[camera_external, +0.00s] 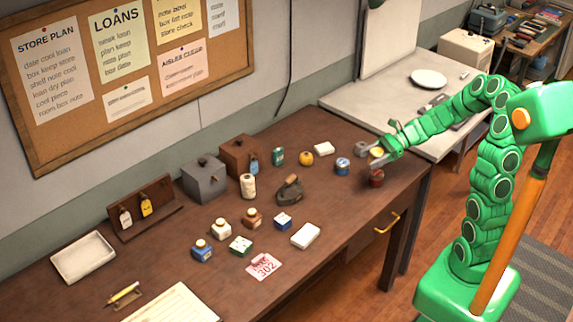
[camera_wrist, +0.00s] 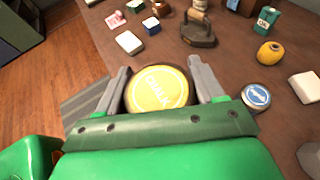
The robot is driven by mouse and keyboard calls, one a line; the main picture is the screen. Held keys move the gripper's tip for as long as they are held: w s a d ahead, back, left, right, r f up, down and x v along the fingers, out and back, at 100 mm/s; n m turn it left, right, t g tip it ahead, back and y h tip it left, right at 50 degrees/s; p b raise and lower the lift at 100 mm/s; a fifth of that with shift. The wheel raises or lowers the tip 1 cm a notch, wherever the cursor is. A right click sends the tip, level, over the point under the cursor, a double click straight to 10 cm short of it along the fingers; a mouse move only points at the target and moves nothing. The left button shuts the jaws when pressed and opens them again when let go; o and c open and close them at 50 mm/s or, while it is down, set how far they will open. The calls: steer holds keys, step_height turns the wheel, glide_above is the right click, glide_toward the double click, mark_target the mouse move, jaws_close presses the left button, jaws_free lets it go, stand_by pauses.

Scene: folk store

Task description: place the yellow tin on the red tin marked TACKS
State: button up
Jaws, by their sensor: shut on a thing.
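My gripper (camera_external: 378,158) is shut on the yellow tin (camera_wrist: 158,89), whose round lid reads CHALK. In the wrist view the tin sits between the two grey fingers of my gripper (camera_wrist: 162,88). In the external view the yellow tin (camera_external: 377,152) shows just above the red tin (camera_external: 376,178), which stands near the right edge of the brown table.
A blue tin (camera_external: 342,166) stands close to the left of the red tin. A grey item (camera_external: 361,148), a white block (camera_external: 323,149) and a yellow round pot (camera_external: 306,158) are nearby. A dark iron (camera_external: 290,190) stands farther left. The table's right edge is close.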

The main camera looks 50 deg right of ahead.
steer(key=s+d+r, duration=0.2)
steer(key=s+d, duration=0.3)
steer(key=s, duration=0.5)
glide_above(373, 174)
steer(key=s, duration=0.1)
step_height(373, 174, down, 8)
steer(key=shift+a+f, duration=0.1)
steer(key=shift+f, duration=0.15)
steer(key=shift+w+f, duration=0.55)
steer(key=shift+f, duration=1.75)
steer(key=shift+f, duration=0.1)
steer(key=o, duration=1.1)
